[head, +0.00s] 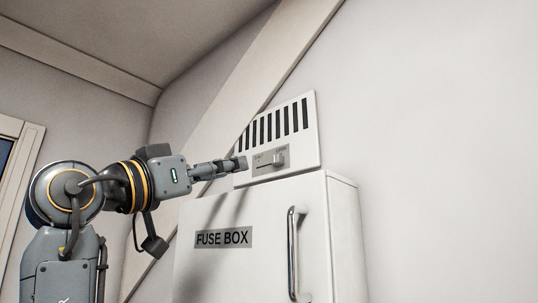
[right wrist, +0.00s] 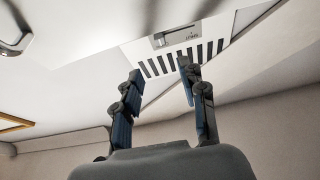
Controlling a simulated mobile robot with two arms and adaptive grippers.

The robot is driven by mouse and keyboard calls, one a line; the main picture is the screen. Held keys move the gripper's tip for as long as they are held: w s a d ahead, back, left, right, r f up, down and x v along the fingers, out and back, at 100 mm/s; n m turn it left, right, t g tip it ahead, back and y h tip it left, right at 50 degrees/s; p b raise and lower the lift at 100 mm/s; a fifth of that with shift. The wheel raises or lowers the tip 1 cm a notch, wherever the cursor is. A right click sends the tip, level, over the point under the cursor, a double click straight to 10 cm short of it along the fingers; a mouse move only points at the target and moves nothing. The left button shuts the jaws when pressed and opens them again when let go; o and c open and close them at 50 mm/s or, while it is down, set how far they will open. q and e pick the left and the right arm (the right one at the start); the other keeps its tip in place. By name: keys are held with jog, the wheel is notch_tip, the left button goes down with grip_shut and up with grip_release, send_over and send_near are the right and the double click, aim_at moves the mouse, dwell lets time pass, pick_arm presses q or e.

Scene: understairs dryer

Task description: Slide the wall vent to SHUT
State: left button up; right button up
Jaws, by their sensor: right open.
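The wall vent (head: 305,145) is a white plate with a row of dark slots, mounted on the wall above the fuse box. My right gripper (head: 241,164) is just left of the panel, apart from the knob. In the right wrist view, my right gripper (right wrist: 160,76) has its two fingers spread with nothing between them, and the vent (right wrist: 213,33) lies beyond the fingertips. My left gripper is not in view.
A white fuse box (head: 250,270) labelled FUSE BOX, with a vertical metal handle (head: 292,255), juts out directly below the vent. A sloping beam (head: 235,85) runs up behind the vent's left side. The wall to the right is bare.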

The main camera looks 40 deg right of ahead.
aim_at(274, 159)
jog(key=p+x, duration=0.4)
jog(key=x, duration=0.6)
jog(key=shift+d+r+p, duration=0.2)
jog(key=shift+d+p, duration=0.1)
jog(key=shift+w+d+r, duration=0.15)
jog(key=shift+d, duration=0.55)
grip_shut()
